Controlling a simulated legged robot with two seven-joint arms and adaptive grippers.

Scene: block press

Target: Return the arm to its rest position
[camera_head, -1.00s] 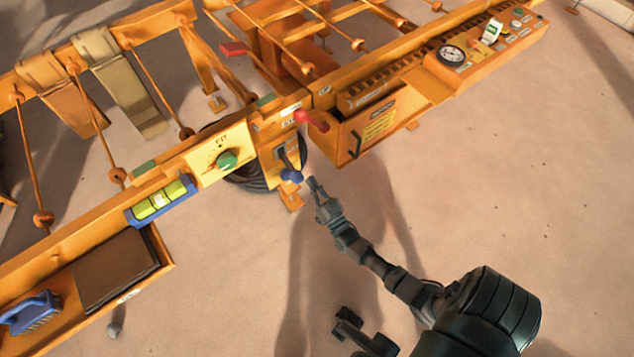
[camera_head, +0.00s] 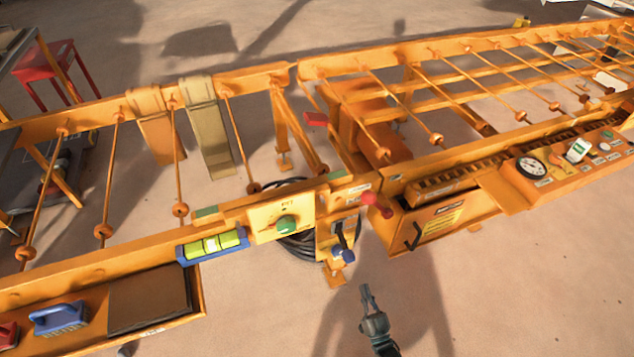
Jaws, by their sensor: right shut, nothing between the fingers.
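My right gripper (camera_head: 368,296) shows at the bottom, right of the middle, with its dark fingers pointing up and away. It is shut and empty. It is apart from the orange press, with bare floor showing around it. The lever with a blue knob (camera_head: 344,255) on the press front is above and left of the fingertips. The red knob (camera_head: 377,206) is higher, above the gripper. Most of my right arm is below the picture edge. My left gripper does not show.
The orange frame (camera_head: 300,200) with rollers spans the view. A red stool (camera_head: 50,72) stands at far left. The floor (camera_head: 500,290) at lower right is clear.

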